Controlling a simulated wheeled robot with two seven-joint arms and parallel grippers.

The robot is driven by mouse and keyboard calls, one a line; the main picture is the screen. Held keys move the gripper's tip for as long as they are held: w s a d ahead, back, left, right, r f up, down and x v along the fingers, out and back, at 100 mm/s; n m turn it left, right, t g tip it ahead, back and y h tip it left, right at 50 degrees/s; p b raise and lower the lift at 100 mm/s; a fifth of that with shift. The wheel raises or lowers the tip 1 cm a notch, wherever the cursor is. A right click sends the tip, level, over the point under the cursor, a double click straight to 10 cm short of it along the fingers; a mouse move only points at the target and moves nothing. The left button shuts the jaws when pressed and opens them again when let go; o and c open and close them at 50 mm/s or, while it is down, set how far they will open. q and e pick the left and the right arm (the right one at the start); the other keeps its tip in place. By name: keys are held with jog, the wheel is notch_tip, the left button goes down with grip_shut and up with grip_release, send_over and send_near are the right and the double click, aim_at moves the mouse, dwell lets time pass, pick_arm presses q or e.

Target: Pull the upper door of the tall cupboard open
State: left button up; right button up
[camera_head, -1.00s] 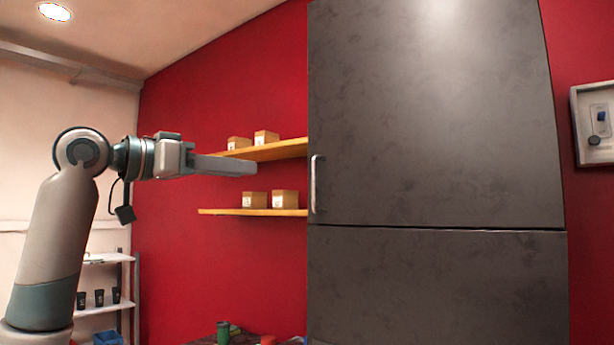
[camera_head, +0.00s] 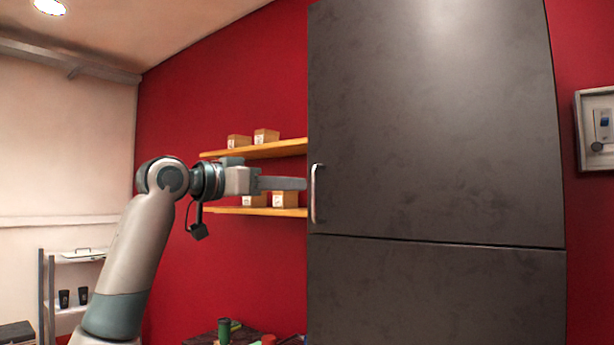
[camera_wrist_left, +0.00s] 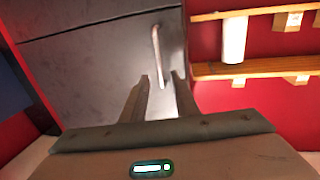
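The tall dark grey cupboard has an upper door (camera_head: 435,120) that is shut, with a thin seam above the lower door (camera_head: 435,295). A vertical metal bar handle (camera_head: 314,194) sits at the upper door's lower left edge. My left gripper (camera_head: 304,184) points right, with its fingertips close to the handle. In the left wrist view the two fingers (camera_wrist_left: 160,78) are apart, and the handle (camera_wrist_left: 158,52) runs up from the space between their tips. I cannot tell whether they touch it. My right gripper is in neither view.
Two yellow wall shelves (camera_head: 255,150) with small boxes are behind my left gripper, left of the cupboard. A table with a green item (camera_head: 224,330) stands low in the middle. A framed panel (camera_head: 598,130) hangs on the red wall at right.

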pick_arm(q)
jog(key=p+x, duration=0.2)
jog(key=x, duration=0.4)
jog(key=shift+c, duration=0.6)
grip_shut()
